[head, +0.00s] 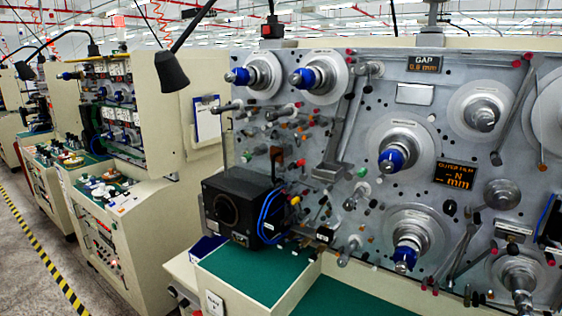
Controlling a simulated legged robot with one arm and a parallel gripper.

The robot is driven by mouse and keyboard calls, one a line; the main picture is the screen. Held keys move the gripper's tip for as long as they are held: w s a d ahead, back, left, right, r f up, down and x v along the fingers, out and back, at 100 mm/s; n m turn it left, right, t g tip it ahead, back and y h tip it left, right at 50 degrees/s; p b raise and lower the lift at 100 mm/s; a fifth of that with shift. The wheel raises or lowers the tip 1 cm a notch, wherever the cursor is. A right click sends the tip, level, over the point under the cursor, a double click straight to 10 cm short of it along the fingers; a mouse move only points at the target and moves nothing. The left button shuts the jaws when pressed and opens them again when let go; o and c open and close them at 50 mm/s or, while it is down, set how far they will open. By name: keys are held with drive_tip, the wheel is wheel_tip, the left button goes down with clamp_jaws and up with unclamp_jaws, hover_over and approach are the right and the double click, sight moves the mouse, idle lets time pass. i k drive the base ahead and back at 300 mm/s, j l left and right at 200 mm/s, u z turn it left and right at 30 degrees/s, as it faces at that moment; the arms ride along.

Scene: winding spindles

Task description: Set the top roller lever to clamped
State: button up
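A grey winding machine panel (420,95) fills the right half of the head view. It carries several levers and arms, and I cannot tell which is the top roller lever or how it is set. One long grey arm (515,110) slants down at the upper right, with red knobs (517,63) near its top. Another grey arm (347,125) hangs below the upper spindles. Thin levers (461,250) stand at the lower right. My gripper is not in view.
Spindles with blue hubs (391,160) stick out of the panel. A black box camera (236,205) with blue cables stands on a green-topped ledge (258,268). A display reads GAP 0.8 mm (425,64). More machines (115,215) line the left, beside a striped floor line (45,258).

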sight(368, 90)
drive_tip(key=i+j+z, duration=0.1)
drive_tip(key=j, duration=0.4)
drive_tip(key=i+j+z, duration=0.15)
drive_tip(key=i+j, duration=0.15)
drive_tip(key=j, duration=0.2)
drive_tip(key=i+j+z, duration=0.1)
drive_tip(key=j, duration=0.4)
drive_tip(key=i+j+z, duration=0.1)
drive_tip(key=j, duration=0.4)
drive_tip(key=i+j+z, duration=0.1)
drive_tip(key=j, duration=0.45)
drive_tip(key=i+j+z, duration=0.15)
drive_tip(key=j, duration=0.4)
